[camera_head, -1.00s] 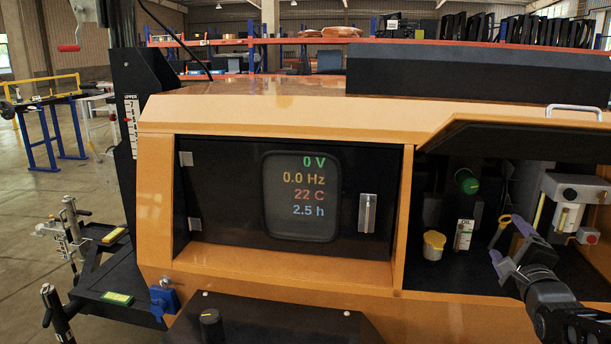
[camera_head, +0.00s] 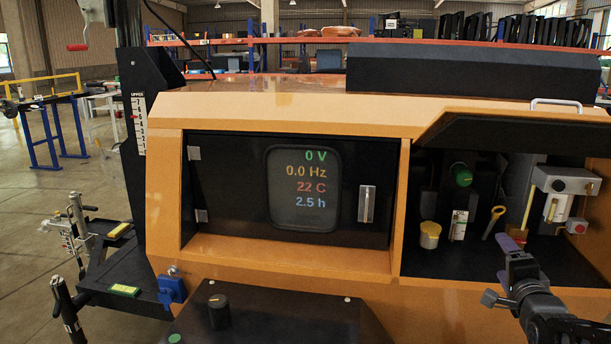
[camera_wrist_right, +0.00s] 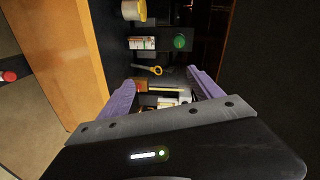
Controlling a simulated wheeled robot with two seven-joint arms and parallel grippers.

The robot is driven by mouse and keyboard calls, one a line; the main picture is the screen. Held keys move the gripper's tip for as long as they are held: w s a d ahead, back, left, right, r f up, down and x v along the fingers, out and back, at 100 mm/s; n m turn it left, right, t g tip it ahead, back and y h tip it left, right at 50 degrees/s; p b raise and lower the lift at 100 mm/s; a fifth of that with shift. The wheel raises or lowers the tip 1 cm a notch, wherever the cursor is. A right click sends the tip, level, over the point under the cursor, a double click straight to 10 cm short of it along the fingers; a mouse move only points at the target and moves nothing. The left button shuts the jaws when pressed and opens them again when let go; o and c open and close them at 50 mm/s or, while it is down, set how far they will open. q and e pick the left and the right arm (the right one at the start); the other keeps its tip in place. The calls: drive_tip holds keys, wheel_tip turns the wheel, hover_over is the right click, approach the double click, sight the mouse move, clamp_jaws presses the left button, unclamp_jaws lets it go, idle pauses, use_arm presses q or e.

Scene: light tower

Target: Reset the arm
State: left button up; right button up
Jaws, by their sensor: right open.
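My right gripper (camera_head: 511,243) is at the lower right of the head view, in front of the open compartment of the orange light tower (camera_head: 290,262). In the right wrist view its two purple fingers (camera_wrist_right: 163,90) stand apart with nothing between them. The yellow dipstick ring (camera_head: 494,221) is inside the compartment, behind and apart from the gripper; it also shows in the right wrist view (camera_wrist_right: 154,70). My left gripper is in neither view.
The compartment holds a yellow-capped cup (camera_head: 430,234), a small white labelled box (camera_head: 459,225), a green cap (camera_head: 461,175) and a white unit (camera_head: 565,181). The raised dark door (camera_head: 520,132) overhangs it. A blue connector (camera_head: 172,289) is at the tower's lower left.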

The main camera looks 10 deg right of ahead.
drive_tip(key=s+a+f+n+g+y+p, duration=0.15)
drive_tip(key=a+f+n, duration=0.25)
drive_tip(key=a+f, duration=0.45)
drive_tip(key=s+a+f+n+g+y+p, duration=0.1)
drive_tip(key=s+a+f+n+g+y, duration=0.3)
drive_tip(key=f, duration=0.7)
drive_tip(key=a+f+n+g+p, duration=0.1)
drive_tip(key=a+f+n+g, duration=0.15)
drive_tip(key=a+f, duration=0.65)
drive_tip(key=s+a+f+n+g+y+p, duration=0.2)
drive_tip(key=s+a+f, duration=0.4)
drive_tip(key=s+a, duration=0.5)
drive_tip(key=s+a+f+n+g+y+p, duration=0.2)
drive_tip(key=s+a+f+n+g, duration=0.3)
drive_tip(key=s+a, duration=0.6)
drive_tip(key=s+f+p, duration=0.1)
drive_tip(key=s, duration=0.1)
drive_tip(key=shift+s+a, duration=0.25)
drive_tip(key=shift+s, duration=0.05)
